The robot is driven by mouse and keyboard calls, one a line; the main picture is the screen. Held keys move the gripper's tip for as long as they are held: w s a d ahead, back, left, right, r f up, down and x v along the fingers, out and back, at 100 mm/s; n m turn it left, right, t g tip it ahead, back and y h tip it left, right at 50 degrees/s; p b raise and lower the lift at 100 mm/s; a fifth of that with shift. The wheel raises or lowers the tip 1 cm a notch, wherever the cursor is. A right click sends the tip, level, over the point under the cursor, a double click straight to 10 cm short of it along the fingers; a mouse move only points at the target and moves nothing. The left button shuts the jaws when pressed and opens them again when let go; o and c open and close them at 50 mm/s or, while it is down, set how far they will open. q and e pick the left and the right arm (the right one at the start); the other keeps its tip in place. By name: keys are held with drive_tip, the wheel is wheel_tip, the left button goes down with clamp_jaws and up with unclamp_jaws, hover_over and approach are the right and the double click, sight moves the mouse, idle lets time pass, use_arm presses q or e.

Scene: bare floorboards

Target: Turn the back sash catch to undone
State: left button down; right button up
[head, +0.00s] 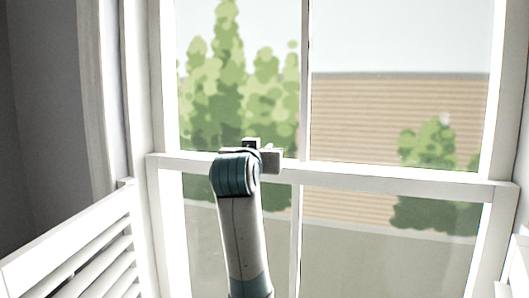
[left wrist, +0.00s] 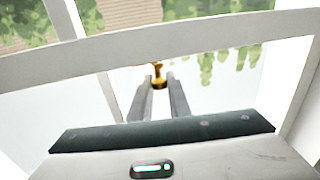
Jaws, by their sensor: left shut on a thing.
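The brass sash catch (left wrist: 158,70) shows in the left wrist view, at the window's white meeting rail (left wrist: 215,41). My left gripper (left wrist: 159,79) has its two grey fingers on either side of the catch and is shut on it. In the head view my left gripper (head: 264,157) is at the meeting rail (head: 400,179), left of the window's middle. The catch is hidden behind my gripper and wrist there. I cannot tell which way its lever points. My right gripper is in neither view.
White louvred shutters stand open at the left (head: 75,250) and at the right edge. A vertical glazing bar (head: 305,80) rises just right of my gripper. Glass panes lie above and below the rail, with trees and a wall outside.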

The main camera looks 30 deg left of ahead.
use_arm(q)
drive_tip(key=a+m+h, duration=0.1)
drive_tip(key=h, duration=0.1)
drive_tip(key=m+t+h+b, duration=0.1)
drive_tip(key=m+h, duration=0.1)
drive_tip(key=shift+a, duration=0.4)
drive_tip(key=h, duration=0.1)
drive_tip(key=m+h+b, duration=0.1)
drive_tip(key=a+m+h, duration=0.1)
drive_tip(key=h, duration=0.1)
drive_tip(key=shift+w+f, duration=0.1)
drive_tip(key=shift+w, duration=0.15)
drive_tip(key=m+h, duration=0.1)
drive_tip(key=a+m+h+b, duration=0.1)
drive_tip(key=h, duration=0.1)
drive_tip(key=w+m+h+b, duration=0.1)
drive_tip(key=shift+a+g+h, duration=0.15)
drive_tip(key=shift+g+h, duration=0.15)
drive_tip(key=shift+h, duration=0.1)
drive_tip(key=shift+w+a+m+g+h, duration=0.2)
drive_tip(key=shift+m+g+h, duration=0.25)
drive_tip(key=shift+m+h, duration=0.4)
drive_tip(key=shift+w+a+m+g+h, duration=0.15)
drive_tip(key=shift+m+g+h, duration=0.35)
drive_tip(key=shift+h, duration=0.55)
drive_tip(key=shift+d, duration=0.1)
